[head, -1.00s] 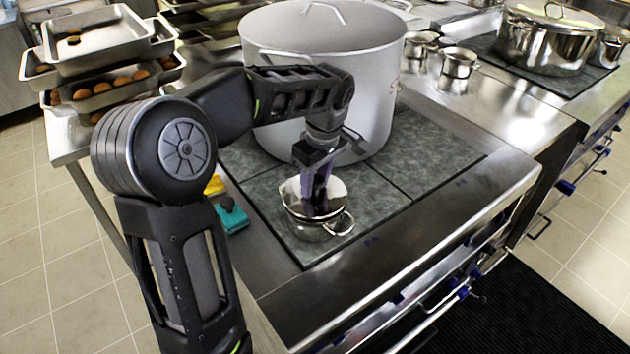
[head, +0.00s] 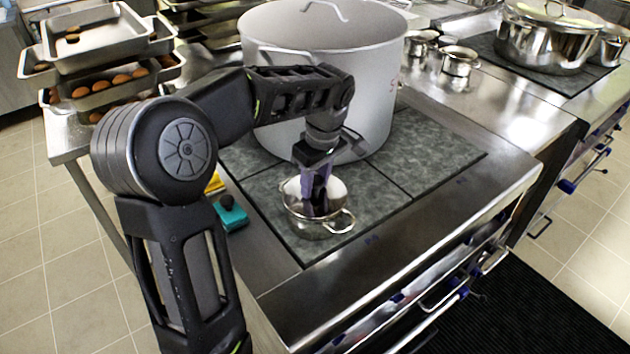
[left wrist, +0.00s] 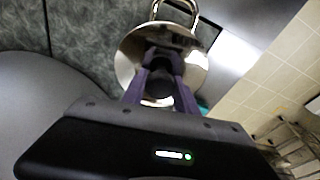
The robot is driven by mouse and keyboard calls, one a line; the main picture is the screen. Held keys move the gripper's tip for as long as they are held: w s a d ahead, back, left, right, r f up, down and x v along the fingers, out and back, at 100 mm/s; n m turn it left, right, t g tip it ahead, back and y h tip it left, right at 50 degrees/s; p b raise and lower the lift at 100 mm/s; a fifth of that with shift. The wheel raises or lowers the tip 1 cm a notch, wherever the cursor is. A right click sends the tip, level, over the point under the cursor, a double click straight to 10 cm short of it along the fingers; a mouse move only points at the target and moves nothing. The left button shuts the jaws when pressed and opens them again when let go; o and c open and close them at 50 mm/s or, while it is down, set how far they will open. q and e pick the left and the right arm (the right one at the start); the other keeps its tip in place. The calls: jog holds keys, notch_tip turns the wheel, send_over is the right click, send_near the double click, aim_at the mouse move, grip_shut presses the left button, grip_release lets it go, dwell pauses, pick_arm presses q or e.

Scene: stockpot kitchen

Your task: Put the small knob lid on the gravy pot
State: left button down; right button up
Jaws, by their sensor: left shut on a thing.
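The gravy pot (head: 312,230) is a small shiny steel pot with loop handles, upright on the dark hob in front of the tall stockpot. The small knob lid (head: 336,190), a shiny disc, is at the pot's mouth under my left gripper (head: 316,206). My left gripper points down and is shut on the lid's knob, which its fingers mostly hide. In the left wrist view the lid (left wrist: 196,72) surrounds the fingertips (left wrist: 160,88), with a pot handle (left wrist: 176,6) beyond it. I cannot tell whether the lid touches the rim all round. My right gripper is out of view.
The big stockpot (head: 350,80) stands close behind the gravy pot. A teal sponge (head: 232,216) and a yellow item (head: 213,183) lie to its left. Trays of brown round food (head: 100,85) are stacked at back left. The hob's right part (head: 430,150) is clear.

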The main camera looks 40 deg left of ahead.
pick_arm(q)
jog(key=c, duration=0.9)
grip_release()
jog(key=shift+o, duration=0.2)
jog(key=r, duration=0.5)
jog(key=d+r, duration=0.1)
jog(key=r, duration=0.1)
jog(key=shift+s+d+r, duration=0.1)
jog(key=shift+r, duration=0.25)
